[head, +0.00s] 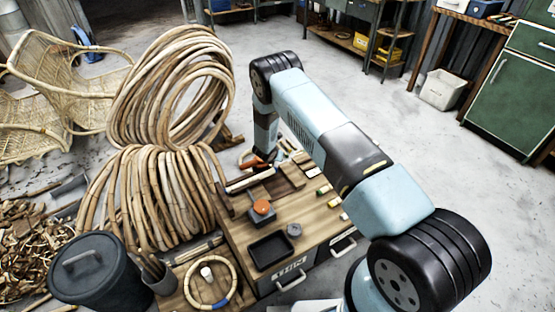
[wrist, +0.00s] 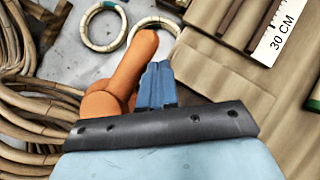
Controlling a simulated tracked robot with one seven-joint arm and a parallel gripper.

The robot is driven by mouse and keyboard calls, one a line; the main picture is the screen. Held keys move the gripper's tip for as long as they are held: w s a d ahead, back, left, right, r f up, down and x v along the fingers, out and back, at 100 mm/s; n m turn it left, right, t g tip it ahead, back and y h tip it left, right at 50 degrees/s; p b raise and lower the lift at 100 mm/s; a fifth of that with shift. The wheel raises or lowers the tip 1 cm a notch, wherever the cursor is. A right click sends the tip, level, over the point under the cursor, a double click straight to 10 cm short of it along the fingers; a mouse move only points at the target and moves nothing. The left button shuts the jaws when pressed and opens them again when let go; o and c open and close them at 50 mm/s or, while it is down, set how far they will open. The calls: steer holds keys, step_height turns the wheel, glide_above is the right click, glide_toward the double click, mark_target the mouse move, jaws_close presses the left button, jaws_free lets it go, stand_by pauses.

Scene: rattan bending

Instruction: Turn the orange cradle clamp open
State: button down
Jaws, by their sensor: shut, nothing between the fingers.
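The orange cradle clamp (wrist: 128,66) shows large in the wrist view, with a thick rounded base at lower left and a long lever slanting up to the right. My gripper (wrist: 157,68) is shut, its blue fingers together just right of the lever. Nothing shows between the fingers. I cannot tell whether they touch the lever. In the head view, a small patch of orange (head: 251,163) shows at the far end of the workbench below my wrist; the rest there is hidden by my arm.
Pale rattan rings (wrist: 103,26) lie beyond the clamp. A 30 cm ruler (wrist: 278,35) lies at upper right. Big rattan coils (head: 165,190) stand left of the workbench (head: 317,222). The bench also holds an orange knob (head: 262,207) and a black tray (head: 270,250).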

steer(key=shift+w, duration=0.3)
stand_by(0.5)
steer(key=s+d+r, duration=0.5)
steer(key=s+r, duration=0.3)
steer(key=s, duration=0.1)
steer(key=shift+r, duration=0.15)
stand_by(0.7)
